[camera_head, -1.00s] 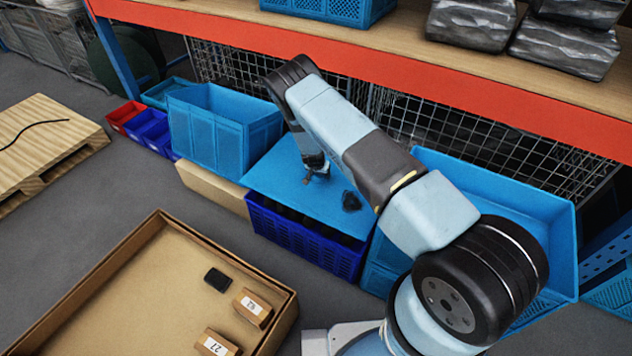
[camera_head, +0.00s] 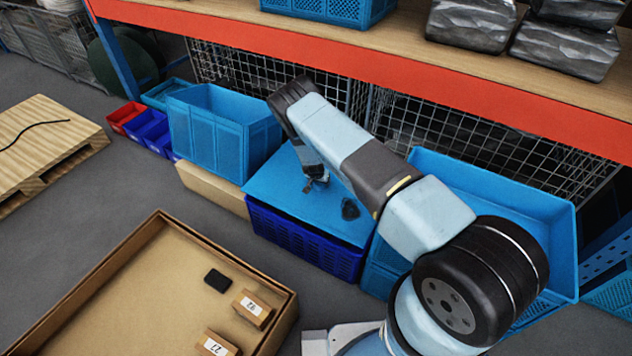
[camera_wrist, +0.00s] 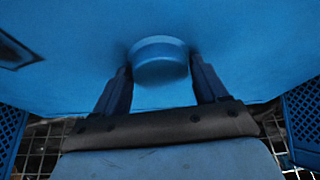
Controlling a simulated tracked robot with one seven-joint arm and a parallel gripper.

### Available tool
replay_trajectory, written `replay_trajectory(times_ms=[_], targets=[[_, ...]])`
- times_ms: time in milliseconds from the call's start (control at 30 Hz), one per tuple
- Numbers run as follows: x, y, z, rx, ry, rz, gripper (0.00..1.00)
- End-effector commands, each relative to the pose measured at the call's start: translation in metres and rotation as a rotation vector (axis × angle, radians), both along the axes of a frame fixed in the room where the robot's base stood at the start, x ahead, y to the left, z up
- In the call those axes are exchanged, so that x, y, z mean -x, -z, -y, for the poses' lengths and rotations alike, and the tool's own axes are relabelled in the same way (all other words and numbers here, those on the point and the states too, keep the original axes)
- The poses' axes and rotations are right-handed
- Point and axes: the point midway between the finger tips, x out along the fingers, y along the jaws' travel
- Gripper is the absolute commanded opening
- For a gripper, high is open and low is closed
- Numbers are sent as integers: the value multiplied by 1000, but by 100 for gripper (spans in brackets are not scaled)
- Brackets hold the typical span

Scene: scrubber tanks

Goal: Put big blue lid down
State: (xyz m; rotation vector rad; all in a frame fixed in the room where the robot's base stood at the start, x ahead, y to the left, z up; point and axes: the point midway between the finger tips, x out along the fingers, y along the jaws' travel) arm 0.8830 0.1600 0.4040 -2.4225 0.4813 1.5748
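The big blue lid (camera_head: 285,190) is a flat sheet over a dark blue crate (camera_head: 300,240), between the other blue bins. It appears to cover the crate top, with its front edge along the crate's rim; full contact cannot be told. My gripper (camera_head: 316,183) is above the lid's middle, pointing down. In the wrist view the lid (camera_wrist: 240,50) fills most of the picture, with a round blue knob (camera_wrist: 160,62) between the two fingers of my gripper (camera_wrist: 162,72). The fingers are close against both sides of the knob. A dark mark or patch shows on the lid's right part.
A tall light blue bin (camera_head: 215,130) stands left of the crate, and a larger blue bin (camera_head: 520,215) is at right. The orange shelf beam (camera_head: 400,80) runs behind my arm. A cardboard tray (camera_head: 130,290) with small boxes is in front.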

Motion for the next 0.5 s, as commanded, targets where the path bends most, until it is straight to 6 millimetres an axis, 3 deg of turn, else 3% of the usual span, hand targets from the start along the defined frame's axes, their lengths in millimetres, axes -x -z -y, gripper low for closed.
replay_trajectory(times_ms=[167, 500], targets=[[0, 0, 0, 0, 0, 0, 90], [1, -3, 0, 0, 1, 0, 90]])
